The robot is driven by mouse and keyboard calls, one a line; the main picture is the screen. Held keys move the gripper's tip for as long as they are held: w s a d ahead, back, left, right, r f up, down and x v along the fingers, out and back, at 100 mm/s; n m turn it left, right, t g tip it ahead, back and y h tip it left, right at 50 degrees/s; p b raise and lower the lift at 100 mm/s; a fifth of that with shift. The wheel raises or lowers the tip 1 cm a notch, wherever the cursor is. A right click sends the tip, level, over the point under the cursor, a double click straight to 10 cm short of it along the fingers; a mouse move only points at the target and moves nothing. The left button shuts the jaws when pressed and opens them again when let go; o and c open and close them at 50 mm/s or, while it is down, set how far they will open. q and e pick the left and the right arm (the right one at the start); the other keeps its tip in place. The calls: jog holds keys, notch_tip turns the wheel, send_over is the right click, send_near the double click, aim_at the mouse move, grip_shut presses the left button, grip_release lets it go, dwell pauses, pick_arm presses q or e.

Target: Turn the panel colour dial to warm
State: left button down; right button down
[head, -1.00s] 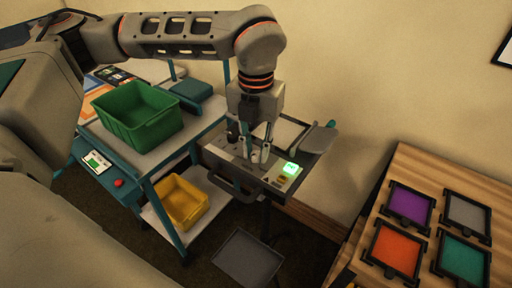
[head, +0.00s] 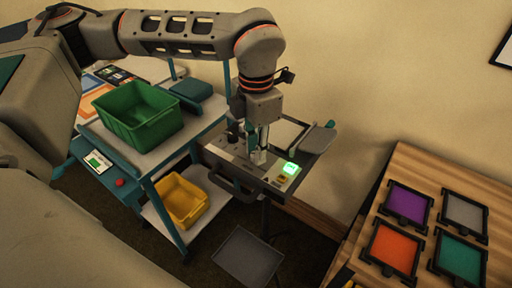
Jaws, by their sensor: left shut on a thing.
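The control panel (head: 222,158) is a grey box on a stand in the middle of the head view, with a lit green display (head: 291,168) at its right. My left gripper (head: 258,157) points down onto the panel's top. Its fingers are close together, shut on a small part there that I take to be the colour dial. The fingers hide most of that dial, so its setting cannot be read. A dark knob (head: 232,137) stands to the left of the fingers. My right gripper is not in view.
A teal-framed cart with a green bin (head: 137,115) and a yellow bin (head: 181,201) stands left of the panel. A wooden table (head: 424,172) at right holds purple, grey, orange and teal framed panels. A dark grey flat panel (head: 248,256) lies low in front.

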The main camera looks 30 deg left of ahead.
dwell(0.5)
pick_arm(q)
jog(key=c, duration=1.8)
grip_release()
jog(key=shift+c, duration=0.2)
notch_tip(320, 180, up, 12)
